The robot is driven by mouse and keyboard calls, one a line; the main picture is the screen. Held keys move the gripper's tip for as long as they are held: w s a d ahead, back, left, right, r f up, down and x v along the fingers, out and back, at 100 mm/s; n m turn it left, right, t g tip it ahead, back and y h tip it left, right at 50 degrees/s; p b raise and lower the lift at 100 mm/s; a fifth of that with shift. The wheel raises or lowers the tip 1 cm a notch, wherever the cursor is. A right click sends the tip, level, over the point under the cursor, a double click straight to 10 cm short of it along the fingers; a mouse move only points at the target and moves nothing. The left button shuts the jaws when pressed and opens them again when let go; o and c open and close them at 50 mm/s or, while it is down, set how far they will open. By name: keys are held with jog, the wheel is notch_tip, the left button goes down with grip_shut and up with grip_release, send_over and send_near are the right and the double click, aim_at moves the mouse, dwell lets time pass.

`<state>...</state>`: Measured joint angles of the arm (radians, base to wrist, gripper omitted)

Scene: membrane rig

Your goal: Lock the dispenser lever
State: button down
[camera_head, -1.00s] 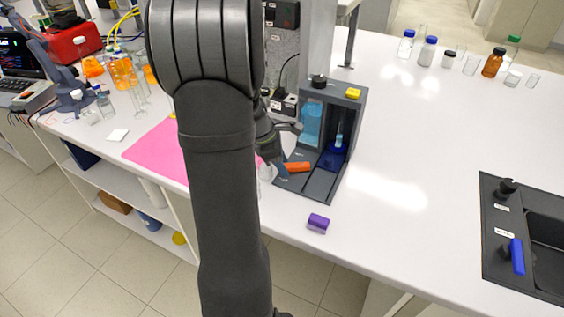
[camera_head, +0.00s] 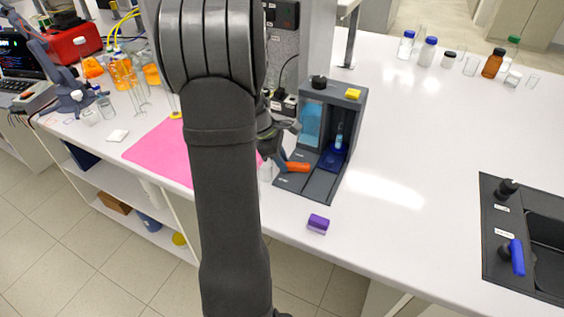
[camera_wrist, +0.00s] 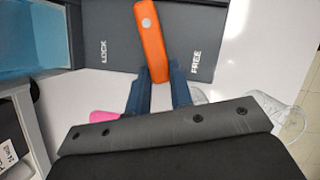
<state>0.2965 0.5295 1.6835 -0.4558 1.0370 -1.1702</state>
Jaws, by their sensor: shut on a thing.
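The dispenser (camera_head: 351,125) is a dark grey open-fronted stand on the white bench in the head view. Its orange lever (camera_head: 298,167) lies low on the left side of its base. In the wrist view the lever (camera_wrist: 150,40) has a round pivot at its top and points down between the LOCK label (camera_wrist: 103,52) on the left and the FREE label (camera_wrist: 195,62) on the right. My gripper (camera_wrist: 158,80) has its blue fingers on either side of the lever's free end and is shut on it. In the head view my gripper (camera_head: 282,161) is partly hidden by my arm.
A purple-topped block (camera_head: 318,223) sits in front of the dispenser. A pink mat (camera_head: 160,150) lies to the left, partly behind my arm. Several bottles (camera_head: 430,50) stand at the back right. A black sink (camera_head: 545,240) is at right. The bench between is clear.

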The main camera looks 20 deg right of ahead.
jog(key=w+m, duration=0.1)
jog(key=m, duration=0.1)
jog(key=d+m+g+y, duration=0.1)
jog(key=m, duration=0.1)
jog(key=shift+w+d, duration=0.15)
jog(key=shift+w, duration=0.25)
jog(key=shift+w+d+m+g+y, duration=0.2)
jog(key=shift+d+m+g, duration=0.1)
jog(key=shift+m, duration=0.4)
jog(key=shift+w+d+m+g+y, duration=0.2)
jog(key=shift+d+m, duration=0.05)
jog(key=shift+m, duration=0.45)
jog(key=c, duration=1.3)
grip_release()
jog(key=v, duration=1.7)
jog(key=shift+w+r, duration=0.15)
